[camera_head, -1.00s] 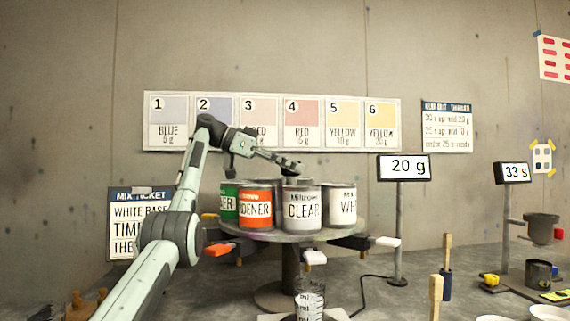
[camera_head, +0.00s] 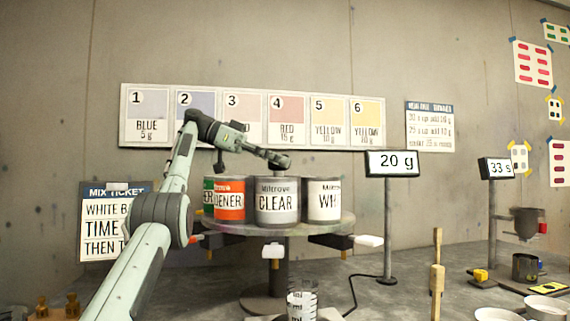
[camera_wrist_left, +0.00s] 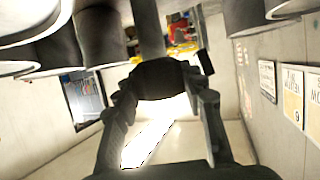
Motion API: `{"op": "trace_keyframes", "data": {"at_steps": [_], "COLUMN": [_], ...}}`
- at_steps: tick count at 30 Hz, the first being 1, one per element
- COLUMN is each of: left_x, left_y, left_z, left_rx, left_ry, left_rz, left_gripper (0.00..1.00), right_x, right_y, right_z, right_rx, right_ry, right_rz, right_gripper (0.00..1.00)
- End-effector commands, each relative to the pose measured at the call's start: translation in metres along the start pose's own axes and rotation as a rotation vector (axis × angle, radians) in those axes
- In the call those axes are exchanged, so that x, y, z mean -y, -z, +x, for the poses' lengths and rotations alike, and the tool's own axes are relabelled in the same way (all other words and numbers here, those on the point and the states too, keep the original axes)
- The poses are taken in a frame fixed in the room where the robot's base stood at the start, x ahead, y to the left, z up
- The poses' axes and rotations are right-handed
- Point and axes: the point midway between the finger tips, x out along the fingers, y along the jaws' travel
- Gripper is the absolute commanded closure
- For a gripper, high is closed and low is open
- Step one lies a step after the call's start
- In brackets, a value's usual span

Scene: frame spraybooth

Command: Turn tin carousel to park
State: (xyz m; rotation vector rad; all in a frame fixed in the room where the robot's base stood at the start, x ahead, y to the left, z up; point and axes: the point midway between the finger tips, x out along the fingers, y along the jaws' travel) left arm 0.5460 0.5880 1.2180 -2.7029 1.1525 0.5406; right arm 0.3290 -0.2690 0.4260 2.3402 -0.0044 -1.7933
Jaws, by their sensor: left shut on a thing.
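The tin carousel (camera_head: 330,229) is a round grey turntable on a pedestal, bearing several tins. The orange hardener tin (camera_head: 230,203), the grey CLEAR tin (camera_head: 277,208) and a white tin (camera_head: 323,206) face me, and a green tin (camera_head: 208,195) shows partly at the left. My left gripper (camera_head: 279,160) is above the tins near the carousel's middle. In the left wrist view its fingers close around a dark knob (camera_wrist_left: 160,78) on a grey post (camera_wrist_left: 149,28). White-ended arms (camera_head: 368,240) stick out below the turntable. My right gripper is not in view.
A 20 g display (camera_head: 392,163) on a pole stands right of the carousel. A measuring cup (camera_head: 301,306) stands in front, and a wooden-handled tool (camera_head: 437,279) to the right. A mix ticket board (camera_head: 106,240) stands at the left by the wall.

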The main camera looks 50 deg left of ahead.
Motion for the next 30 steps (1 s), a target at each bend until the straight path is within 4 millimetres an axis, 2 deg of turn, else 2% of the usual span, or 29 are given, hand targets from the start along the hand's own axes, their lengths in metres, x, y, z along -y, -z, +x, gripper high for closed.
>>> {"op": "trace_keyframes", "data": {"at_steps": [11, 12, 17, 30], "left_x": [0.0002, 0.0002, 0.0002, 0.0004], "left_y": [0.0031, 0.0030, 0.0018, 0.0007], "left_z": [-0.0028, -0.0027, -0.0019, -0.0001], "left_rx": [-0.012, -0.012, -0.008, -0.002], "left_ry": [0.007, 0.007, 0.005, 0.002], "left_rz": [0.005, 0.005, 0.003, 0.000], "left_gripper": [1.00, 0.56, 0.38, 0.38], "right_x": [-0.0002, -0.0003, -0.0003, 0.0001], "right_y": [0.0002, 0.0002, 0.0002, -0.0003], "right_z": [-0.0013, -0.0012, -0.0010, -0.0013], "right_rx": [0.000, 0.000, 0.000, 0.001], "right_ry": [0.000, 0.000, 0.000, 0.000], "right_rz": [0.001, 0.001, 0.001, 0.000], "right_gripper": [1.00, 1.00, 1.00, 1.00]}}
